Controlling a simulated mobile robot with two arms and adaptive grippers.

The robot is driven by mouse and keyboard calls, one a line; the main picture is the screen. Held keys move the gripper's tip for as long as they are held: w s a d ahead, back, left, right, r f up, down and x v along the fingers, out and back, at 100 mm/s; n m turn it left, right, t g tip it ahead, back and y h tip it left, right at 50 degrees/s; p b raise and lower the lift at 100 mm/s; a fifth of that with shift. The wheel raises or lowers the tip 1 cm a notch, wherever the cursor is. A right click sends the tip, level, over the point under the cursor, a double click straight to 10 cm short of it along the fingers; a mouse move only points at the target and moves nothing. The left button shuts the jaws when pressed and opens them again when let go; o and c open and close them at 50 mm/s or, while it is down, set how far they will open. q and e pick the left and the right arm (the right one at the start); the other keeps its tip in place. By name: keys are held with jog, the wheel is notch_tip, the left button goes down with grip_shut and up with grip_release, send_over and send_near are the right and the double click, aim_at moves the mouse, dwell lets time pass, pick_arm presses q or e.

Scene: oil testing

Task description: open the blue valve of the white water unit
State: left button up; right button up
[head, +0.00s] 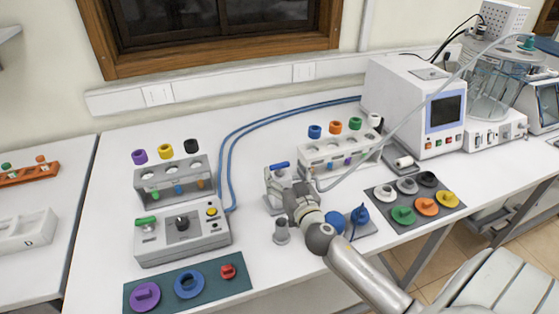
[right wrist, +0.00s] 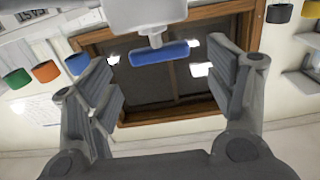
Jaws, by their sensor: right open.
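The white water unit (head: 276,186) stands near the middle of the table in the head view, with a blue valve handle (head: 280,165) on top. My right gripper (head: 287,190) is right in front of it and hides part of its front. In the right wrist view, the white unit (right wrist: 145,12) hangs in from the top, and the blue handle (right wrist: 160,53) lies crosswise between the open fingers. The fingers stand apart on both sides of it, with no visible contact. I cannot tell how deep the handle sits between them. My left gripper is not in view.
A tube rack (head: 338,160) with coloured caps stands close to the right. A grey control box (head: 182,240) and blue hoses (head: 270,112) lie to the left. A small grey cylinder (head: 282,232) and a pad of coloured knobs (head: 377,196) are also near.

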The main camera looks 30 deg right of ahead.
aim_at(281, 166)
jog(key=x, duration=0.3)
jog(key=shift+w+d+p, duration=0.1)
jog(key=shift+w+p, duration=0.3)
jog(key=shift+w, duration=0.2)
jog(key=shift+w+d, duration=0.1)
jog(key=shift+c, duration=0.3)
jog(key=c, duration=0.5)
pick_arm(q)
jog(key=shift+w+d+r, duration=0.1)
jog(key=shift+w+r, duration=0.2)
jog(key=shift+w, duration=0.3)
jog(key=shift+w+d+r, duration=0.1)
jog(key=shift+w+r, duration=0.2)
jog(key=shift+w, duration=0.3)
pick_arm(e)
jog(key=c, duration=0.5)
